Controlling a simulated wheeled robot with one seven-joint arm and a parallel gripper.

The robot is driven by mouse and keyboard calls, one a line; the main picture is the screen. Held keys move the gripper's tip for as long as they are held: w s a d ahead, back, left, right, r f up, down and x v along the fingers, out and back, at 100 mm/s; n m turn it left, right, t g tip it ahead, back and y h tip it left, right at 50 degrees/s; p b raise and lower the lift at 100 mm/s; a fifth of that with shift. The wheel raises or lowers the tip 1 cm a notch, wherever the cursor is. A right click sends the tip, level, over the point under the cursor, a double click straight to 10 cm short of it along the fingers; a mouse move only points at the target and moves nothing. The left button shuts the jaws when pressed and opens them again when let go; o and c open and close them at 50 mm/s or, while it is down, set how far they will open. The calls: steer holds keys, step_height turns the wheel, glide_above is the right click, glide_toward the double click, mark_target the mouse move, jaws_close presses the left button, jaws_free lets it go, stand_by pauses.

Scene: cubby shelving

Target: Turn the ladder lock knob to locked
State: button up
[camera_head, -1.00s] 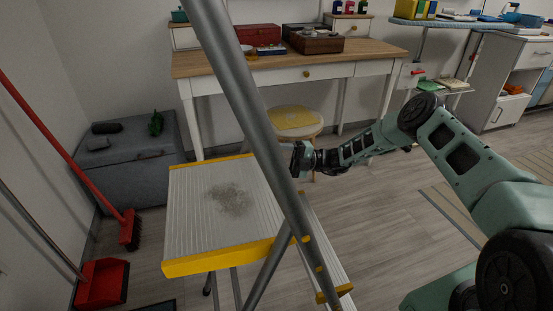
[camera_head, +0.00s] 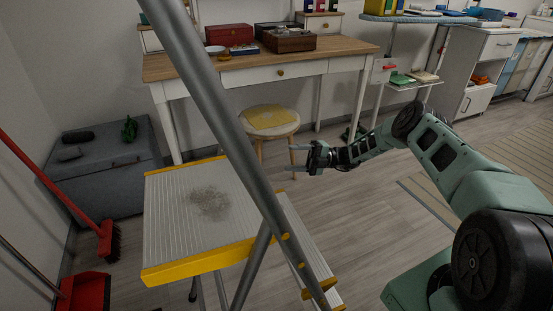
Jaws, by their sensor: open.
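The stepladder has a grey ribbed platform (camera_head: 165,215) with yellow edges and a dark speckled patch. Its thick grey rail (camera_head: 215,95) slants across the view from top left to lower right. I cannot make out the lock knob or its setting. My gripper (camera_head: 294,157) is open and empty, its two pale fingers pointing left. In the picture it is just right of the rail and above the yellow-edged lower steps (camera_head: 306,265). I cannot tell how far it is from the ladder in depth.
A round wooden stool (camera_head: 272,132) with a yellow top stands behind my gripper, before a white desk (camera_head: 270,75). A grey storage box (camera_head: 105,175), a red broom (camera_head: 60,195) and a red dustpan (camera_head: 85,290) are at left.

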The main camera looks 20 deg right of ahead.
steer(key=shift+v, duration=1.95)
step_height(320, 180, up, 5)
steer(key=w+a+n+g+h+b, duration=0.1)
steer(key=a+n+g+h+b, duration=0.1)
steer(key=n+h, duration=0.15)
steer(key=shift+n, duration=0.25)
steer(key=a+b, duration=0.1)
steer(key=a, duration=0.4)
steer(key=w+a+b, duration=0.1)
steer(key=a, duration=0.5)
steer(key=a+f+b, duration=0.1)
steer(key=a, duration=0.5)
steer(key=shift+w, duration=0.2)
